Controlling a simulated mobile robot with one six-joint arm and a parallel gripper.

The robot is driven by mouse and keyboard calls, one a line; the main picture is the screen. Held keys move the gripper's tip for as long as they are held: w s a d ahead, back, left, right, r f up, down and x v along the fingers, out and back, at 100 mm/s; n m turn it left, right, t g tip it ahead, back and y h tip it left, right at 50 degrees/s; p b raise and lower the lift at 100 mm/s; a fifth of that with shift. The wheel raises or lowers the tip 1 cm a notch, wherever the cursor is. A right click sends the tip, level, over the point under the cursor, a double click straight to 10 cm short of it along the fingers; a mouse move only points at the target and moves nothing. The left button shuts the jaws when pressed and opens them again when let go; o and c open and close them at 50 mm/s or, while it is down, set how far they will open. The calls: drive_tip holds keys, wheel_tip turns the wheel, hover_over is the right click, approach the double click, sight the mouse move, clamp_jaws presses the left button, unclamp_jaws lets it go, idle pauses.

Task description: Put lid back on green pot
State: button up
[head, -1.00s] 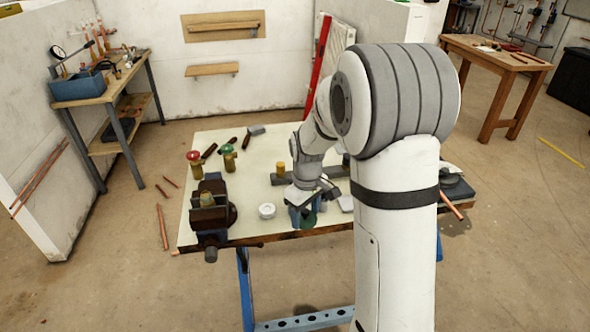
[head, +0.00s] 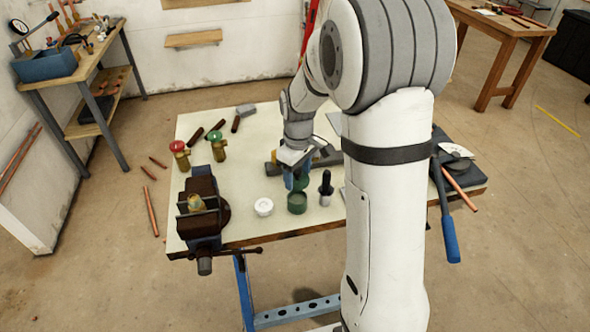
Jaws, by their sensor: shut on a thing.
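The green pot (head: 297,204) stands upright near the front edge of the workbench. Its top looks like a darker green round face; I cannot tell its inside clearly. My gripper (head: 297,182) is just behind and above the pot in the picture, pointing down. Its blue fingers are shut on a small green piece, which looks like the green lid (head: 302,184). The fingers and arm partly hide it. I cannot tell exactly how high it is above the bench.
A white round tin (head: 264,206) stands left of the pot and a dark upright tool (head: 325,188) right of it. A vise (head: 203,205) is at the left front. Red-topped (head: 180,155) and green-topped (head: 217,146) valves stand behind it. The bench (head: 250,180) is clear around the white tin.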

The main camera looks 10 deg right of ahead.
drive_tip(key=shift+a+f+b, duration=0.1)
drive_tip(key=shift+f+b, duration=1.75)
drive_tip(key=shift+f, duration=1)
drive_tip(key=shift+s+f, duration=0.1)
drive_tip(key=shift+f, duration=0.05)
drive_tip(key=o, duration=1)
drive_tip(key=shift+o, duration=0.7)
drive_tip(key=shift+o, duration=1.3)
